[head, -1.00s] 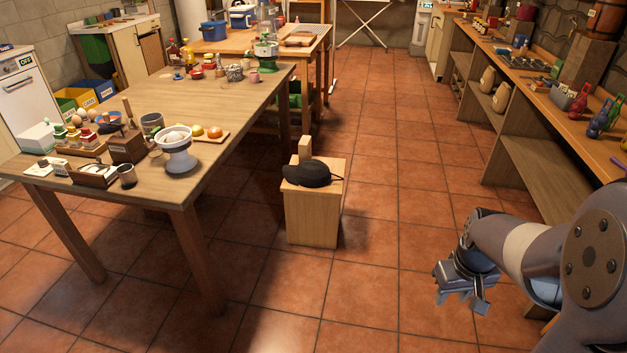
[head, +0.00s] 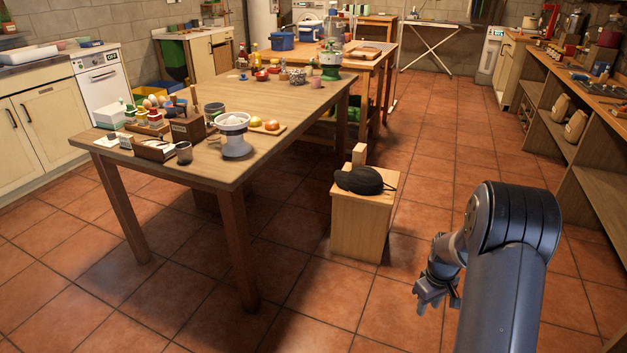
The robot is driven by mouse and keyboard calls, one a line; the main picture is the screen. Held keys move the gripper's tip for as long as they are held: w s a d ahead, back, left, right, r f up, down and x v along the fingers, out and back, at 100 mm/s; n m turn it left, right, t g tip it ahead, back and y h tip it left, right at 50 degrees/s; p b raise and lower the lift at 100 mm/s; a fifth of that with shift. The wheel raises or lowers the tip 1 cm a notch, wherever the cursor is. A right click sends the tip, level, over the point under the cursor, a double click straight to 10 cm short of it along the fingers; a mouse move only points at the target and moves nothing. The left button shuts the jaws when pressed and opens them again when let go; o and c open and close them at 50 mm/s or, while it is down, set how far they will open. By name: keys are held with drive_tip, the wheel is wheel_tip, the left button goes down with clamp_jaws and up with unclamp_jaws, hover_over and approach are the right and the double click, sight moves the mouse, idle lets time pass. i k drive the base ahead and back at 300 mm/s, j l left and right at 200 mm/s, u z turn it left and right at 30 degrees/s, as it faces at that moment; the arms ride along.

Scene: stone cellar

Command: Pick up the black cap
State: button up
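The black cap (head: 361,180) lies on top of a small wooden stool-like box (head: 352,231) in the middle of the floor. A wooden block (head: 359,154) stands upright behind the cap on the same box. My gripper (head: 433,303) hangs over the tiles in front and to the right of the box, lower in the picture than the cap and apart from it. Its fingers point down and look spread, with nothing seen between them.
A long wooden table (head: 183,172) crowded with small items stands left of the box. A second table (head: 368,61) stands behind. A shelf counter (head: 592,131) runs along the right. Tiled floor is clear in front of the box and to its right.

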sight(363, 180)
drive_tip(key=i+l+u, duration=0.15)
drive_tip(key=i+u, duration=0.25)
drive_tip(key=i+l+u, duration=0.75)
drive_tip(key=i+l, duration=0.4)
drive_tip(key=i+l+u, duration=0.1)
drive_tip(key=i+l, duration=0.3)
drive_tip(key=l, duration=0.25)
drive_tip(key=i+l, duration=0.35)
drive_tip(key=l, duration=0.2)
